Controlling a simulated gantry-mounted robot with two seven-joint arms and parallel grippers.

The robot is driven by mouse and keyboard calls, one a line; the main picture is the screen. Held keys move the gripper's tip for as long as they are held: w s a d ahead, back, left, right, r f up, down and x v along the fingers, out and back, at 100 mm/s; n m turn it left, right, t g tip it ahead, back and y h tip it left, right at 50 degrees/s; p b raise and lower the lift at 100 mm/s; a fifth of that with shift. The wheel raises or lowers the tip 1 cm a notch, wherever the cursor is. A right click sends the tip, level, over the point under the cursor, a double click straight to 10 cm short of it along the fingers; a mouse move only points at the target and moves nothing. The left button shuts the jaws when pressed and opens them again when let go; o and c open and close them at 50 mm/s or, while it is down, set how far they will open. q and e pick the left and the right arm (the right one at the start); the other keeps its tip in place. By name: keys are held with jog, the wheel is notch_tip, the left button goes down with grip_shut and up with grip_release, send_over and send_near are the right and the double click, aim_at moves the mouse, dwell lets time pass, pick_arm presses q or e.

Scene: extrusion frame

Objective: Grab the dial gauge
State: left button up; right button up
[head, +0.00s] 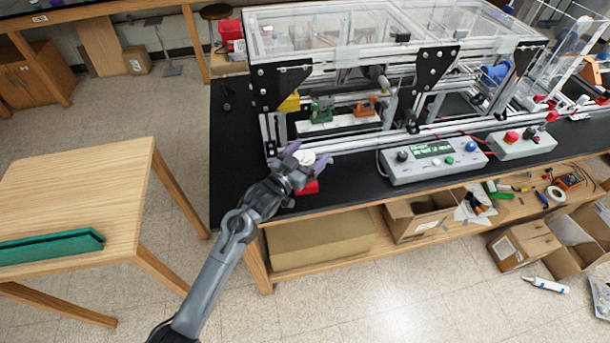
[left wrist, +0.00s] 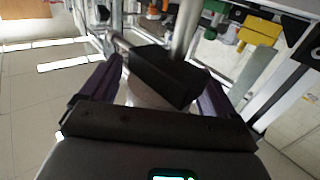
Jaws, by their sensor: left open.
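The dial gauge (head: 304,157) appears as a small round white face at the front left corner of the extrusion frame. My left gripper (head: 308,154) is around it, with its purple fingers open on either side. In the left wrist view a pale round part, seemingly the gauge (left wrist: 143,97), lies between the spread fingers (left wrist: 157,95). A black block (left wrist: 165,75) hides part of it. I cannot tell whether either finger touches the gauge. My right gripper is not in view.
The extrusion frame (head: 283,128) with clear panels stands on the black bench top (head: 230,150). A red object (head: 307,188) lies below my left gripper. Control boxes (head: 435,158) sit to the right. A wooden table (head: 75,190) with a green strip is at the left.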

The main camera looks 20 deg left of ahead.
pick_arm(q)
grip_shut()
jog(key=shift+r, duration=0.15)
dwell(0.4)
jog(key=shift+r, duration=0.1)
